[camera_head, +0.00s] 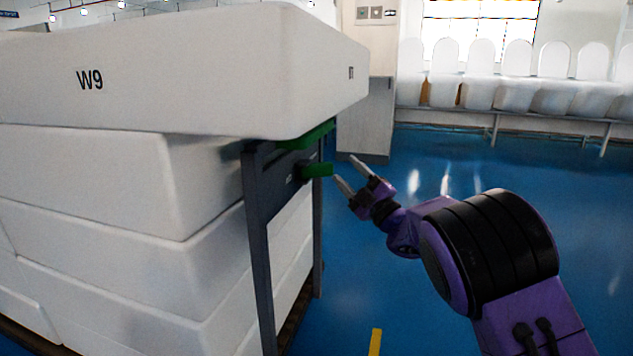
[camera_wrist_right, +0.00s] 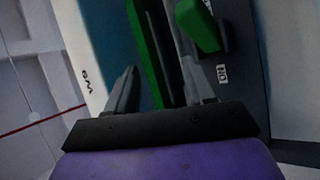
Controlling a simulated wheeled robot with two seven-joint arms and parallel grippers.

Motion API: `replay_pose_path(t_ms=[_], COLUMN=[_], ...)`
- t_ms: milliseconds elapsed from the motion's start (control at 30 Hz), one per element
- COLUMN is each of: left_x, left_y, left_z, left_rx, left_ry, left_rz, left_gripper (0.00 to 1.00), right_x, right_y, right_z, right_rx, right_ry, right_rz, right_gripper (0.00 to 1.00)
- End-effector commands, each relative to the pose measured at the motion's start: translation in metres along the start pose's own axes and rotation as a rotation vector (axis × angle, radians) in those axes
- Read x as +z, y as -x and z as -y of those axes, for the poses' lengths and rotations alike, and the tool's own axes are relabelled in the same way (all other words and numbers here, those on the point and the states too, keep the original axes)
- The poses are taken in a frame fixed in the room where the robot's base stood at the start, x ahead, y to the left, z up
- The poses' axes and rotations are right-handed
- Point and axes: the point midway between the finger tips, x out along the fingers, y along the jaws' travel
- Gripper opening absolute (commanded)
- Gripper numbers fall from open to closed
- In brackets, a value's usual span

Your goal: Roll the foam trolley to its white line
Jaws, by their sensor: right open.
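The foam trolley carries a stack of large white foam blocks (camera_head: 170,190), the top one marked W9, filling the left of the head view. Its dark grey end frame (camera_head: 262,240) has a green bar (camera_head: 307,138) under the top block and a green block (camera_head: 318,170) sticking out lower. My right gripper (camera_head: 349,173) is open and empty, just right of the green block with a small gap. In the right wrist view the long green bar (camera_wrist_right: 146,50) appears between the open fingers (camera_wrist_right: 160,75), and the green block (camera_wrist_right: 197,25) lies beyond. No white line shows. My left gripper is out of view.
Blue floor (camera_head: 400,260) is open right of the trolley, with a short yellow mark (camera_head: 375,342) at the bottom. A grey-white cabinet (camera_head: 367,115) stands behind the trolley's end.

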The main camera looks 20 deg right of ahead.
Motion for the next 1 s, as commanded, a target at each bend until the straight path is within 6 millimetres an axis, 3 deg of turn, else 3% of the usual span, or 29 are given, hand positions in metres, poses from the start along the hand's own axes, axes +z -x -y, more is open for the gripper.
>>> replay_pose_path(t_ms=[33, 100, 267, 600, 767, 1000], left_x=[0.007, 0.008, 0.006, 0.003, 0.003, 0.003], left_y=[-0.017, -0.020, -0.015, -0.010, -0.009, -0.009], left_z=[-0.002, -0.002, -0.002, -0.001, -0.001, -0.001], left_rx=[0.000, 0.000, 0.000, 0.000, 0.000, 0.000], left_ry=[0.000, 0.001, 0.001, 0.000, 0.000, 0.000], left_rz=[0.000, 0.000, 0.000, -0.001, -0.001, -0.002], left_gripper=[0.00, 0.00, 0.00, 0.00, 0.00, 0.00], right_x=[-0.009, -0.022, -0.031, -0.038, -0.039, -0.039], right_y=[-0.005, -0.014, -0.037, -0.108, -0.121, -0.122], right_z=[-0.004, -0.015, -0.024, -0.024, -0.023, -0.023], right_rx=[0.015, 0.023, 0.026, 0.025, 0.024, 0.024], right_ry=[0.061, 0.114, 0.136, 0.131, 0.130, 0.128], right_rz=[-0.056, -0.102, -0.122, -0.117, -0.115, -0.113], right_gripper=[0.53, 0.53, 0.53, 0.53, 0.53, 0.53])
